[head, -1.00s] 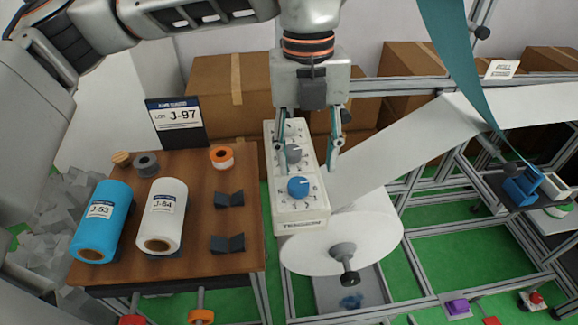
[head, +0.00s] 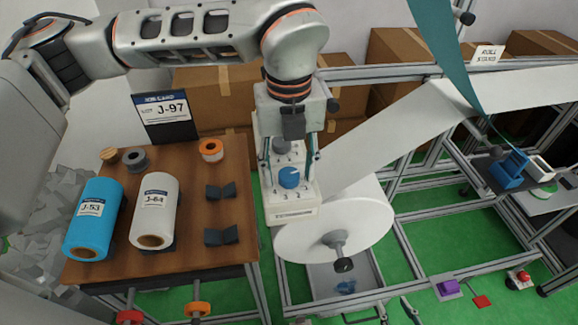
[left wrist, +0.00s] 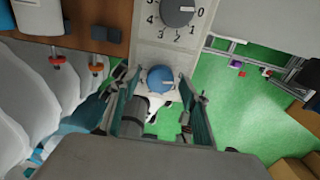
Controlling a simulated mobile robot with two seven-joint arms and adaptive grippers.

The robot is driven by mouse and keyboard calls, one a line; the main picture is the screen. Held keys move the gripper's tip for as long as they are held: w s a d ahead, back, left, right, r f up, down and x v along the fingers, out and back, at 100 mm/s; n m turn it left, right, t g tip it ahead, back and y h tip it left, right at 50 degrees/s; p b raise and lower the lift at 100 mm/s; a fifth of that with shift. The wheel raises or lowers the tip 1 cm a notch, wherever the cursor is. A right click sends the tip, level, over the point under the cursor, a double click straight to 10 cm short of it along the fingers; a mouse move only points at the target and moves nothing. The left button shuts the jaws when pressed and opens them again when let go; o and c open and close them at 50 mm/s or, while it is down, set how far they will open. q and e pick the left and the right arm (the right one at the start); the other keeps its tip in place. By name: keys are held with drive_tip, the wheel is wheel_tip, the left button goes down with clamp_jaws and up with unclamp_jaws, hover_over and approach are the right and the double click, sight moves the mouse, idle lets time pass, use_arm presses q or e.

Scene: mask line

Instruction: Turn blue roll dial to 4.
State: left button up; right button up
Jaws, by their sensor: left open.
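The blue roll dial (head: 289,177) sits on the near end of a white control panel (head: 291,209), with printed numbers around it. It also shows in the left wrist view (left wrist: 160,78); I cannot read its pointer in either current view. My left gripper (head: 287,185) is over the panel and open, its two fingers on either side of the blue dial. In the left wrist view my left gripper (left wrist: 161,98) shows a spread jaw with the dial between the fingertips; contact cannot be told. My right gripper is not in view.
A grey dial (left wrist: 177,12) is on the same panel, beyond the blue one. A white paper roll (head: 360,225) on a spindle stands close at the right. A wooden table (head: 110,266) with a blue roll (head: 93,222) and a white roll (head: 155,200) is at the left.

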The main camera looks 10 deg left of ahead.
use_arm(q)
drive_tip(key=shift+c, duration=0.3)
drive_tip(key=c, duration=1)
drive_tip(key=shift+c, duration=0.2)
